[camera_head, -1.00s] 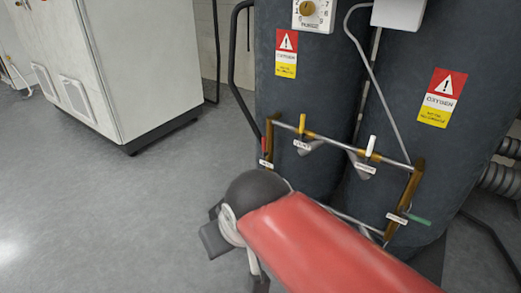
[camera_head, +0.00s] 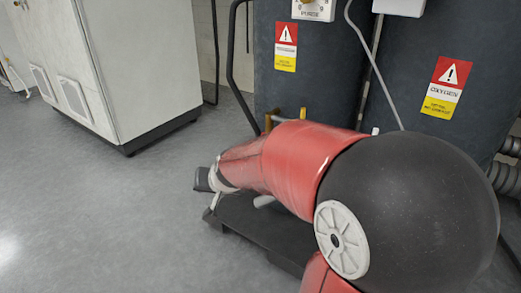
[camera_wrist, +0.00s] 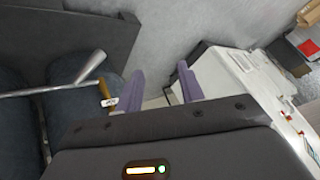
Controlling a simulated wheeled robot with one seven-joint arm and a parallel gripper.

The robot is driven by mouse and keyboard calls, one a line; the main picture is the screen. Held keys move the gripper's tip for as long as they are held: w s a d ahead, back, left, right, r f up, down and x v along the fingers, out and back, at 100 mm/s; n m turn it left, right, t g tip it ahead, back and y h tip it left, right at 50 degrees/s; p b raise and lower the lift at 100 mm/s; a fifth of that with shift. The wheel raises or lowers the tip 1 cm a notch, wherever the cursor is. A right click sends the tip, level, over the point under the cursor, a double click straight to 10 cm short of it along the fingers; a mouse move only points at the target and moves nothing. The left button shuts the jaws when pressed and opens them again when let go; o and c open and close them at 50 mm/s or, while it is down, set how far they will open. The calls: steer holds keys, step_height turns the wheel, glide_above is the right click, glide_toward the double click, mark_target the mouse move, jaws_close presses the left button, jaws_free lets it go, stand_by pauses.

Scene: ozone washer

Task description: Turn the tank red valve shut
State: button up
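The red valve does not show now; in the head view my arm covers its place at the left end of the pipework. In the wrist view the pipe (camera_wrist: 40,90) runs in from the left beside the dark tanks (camera_wrist: 75,68). It ends near a brass-coloured piece and a small white label (camera_wrist: 109,102), just left of my left finger. My gripper (camera_wrist: 160,88) is open, with its two purple fingers apart and nothing visible between them. I cannot tell whether a finger touches the pipework. The tanks also show in the head view (camera_head: 335,75).
In the head view a white cabinet (camera_head: 130,65) stands at the back left, and open grey floor (camera_head: 90,190) lies in front. A dark bent rail (camera_head: 232,65) stands left of the tanks. Corrugated hose (camera_head: 505,178) is at the right.

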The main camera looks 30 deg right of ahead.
steer(key=w+d+f+m+h+b, duration=0.35)
steer(key=w+d+f+h, duration=0.5)
steer(key=d, duration=0.45)
steer(key=w+d+r+m+t+h+b, duration=0.1)
steer(key=w+d+r+h, duration=0.1)
steer(key=d, duration=0.3)
steer(key=w+d+r+h+b, duration=0.1)
steer(key=w+d+r+h, duration=0.2)
steer(key=w+d+h, duration=0.1)
steer(key=shift+w+d+r+m+t+h, duration=0.15)
steer(key=shift+d+r+m+t+h, duration=0.25)
steer(key=shift+d, duration=0.85)
steer(key=shift+f, duration=0.1)
jaws_close()
